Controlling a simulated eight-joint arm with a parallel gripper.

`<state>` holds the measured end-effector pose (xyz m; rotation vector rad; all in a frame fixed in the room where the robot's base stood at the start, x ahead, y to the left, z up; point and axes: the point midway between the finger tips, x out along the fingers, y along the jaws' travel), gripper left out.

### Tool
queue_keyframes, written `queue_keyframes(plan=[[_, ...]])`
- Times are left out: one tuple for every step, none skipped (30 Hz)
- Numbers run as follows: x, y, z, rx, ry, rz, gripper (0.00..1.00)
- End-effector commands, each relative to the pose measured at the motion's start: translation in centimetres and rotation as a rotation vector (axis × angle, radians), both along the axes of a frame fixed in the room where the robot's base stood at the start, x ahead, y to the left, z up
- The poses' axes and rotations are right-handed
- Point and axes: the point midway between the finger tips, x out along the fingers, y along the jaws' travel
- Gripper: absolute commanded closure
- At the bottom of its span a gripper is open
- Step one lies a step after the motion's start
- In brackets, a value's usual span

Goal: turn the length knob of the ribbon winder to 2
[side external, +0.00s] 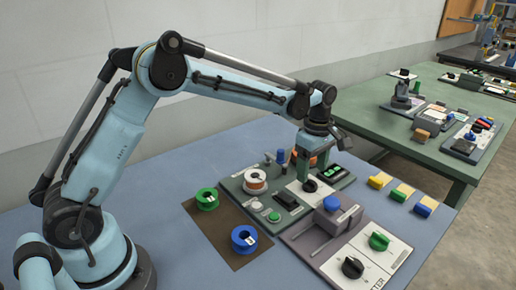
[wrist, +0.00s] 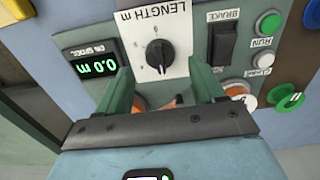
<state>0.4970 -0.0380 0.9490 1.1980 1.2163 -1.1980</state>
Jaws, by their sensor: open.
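The length knob (wrist: 158,53) is black and sits on a white plate marked LENGTH m, which appears upside down in the wrist view. The knob also shows in the side view (side external: 310,186). In the side view my gripper (side external: 303,168) is over the winder panel, just behind the knob. The winder display (wrist: 91,62) reads 0.0 m.
A black brake switch (wrist: 222,43), a green RUN button (wrist: 268,23) and a white button (wrist: 262,58) are right of the knob in the wrist view. Green (side external: 207,199) and blue (side external: 244,239) spools lie on a brown mat. A second panel with a green knob (side external: 379,241) stands in front.

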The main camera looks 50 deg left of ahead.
Motion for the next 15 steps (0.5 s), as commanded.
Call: queue_keyframes(plan=[[0.0,0.0,1.2,0.000,0.000,0.000,0.32],[0.0,0.0,1.8,0.000,0.000,0.000,0.32],[0.0,0.0,2.6,0.000,0.000,0.000,0.32],[0.0,0.0,3.3,0.000,0.000,0.000,0.32],[0.0,0.0,3.9,0.000,0.000,0.000,0.32],[0.0,0.0,4.6,0.000,0.000,0.000,0.32],[0.0,0.0,5.2,0.000,0.000,0.000,0.32],[0.0,0.0,5.7,0.000,0.000,0.000,0.32],[0.0,0.0,6.3,0.000,0.000,0.000,0.32],[0.0,0.0,6.7,0.000,0.000,0.000,0.32],[0.0,0.0,7.1,0.000,0.000,0.000,0.32],[0.0,0.0,7.5,0.000,0.000,0.000,0.32],[0.0,0.0,7.8,0.000,0.000,0.000,0.32],[0.0,0.0,8.1,0.000,0.000,0.000,0.32],[0.0,0.0,8.3,0.000,0.000,0.000,0.32]])
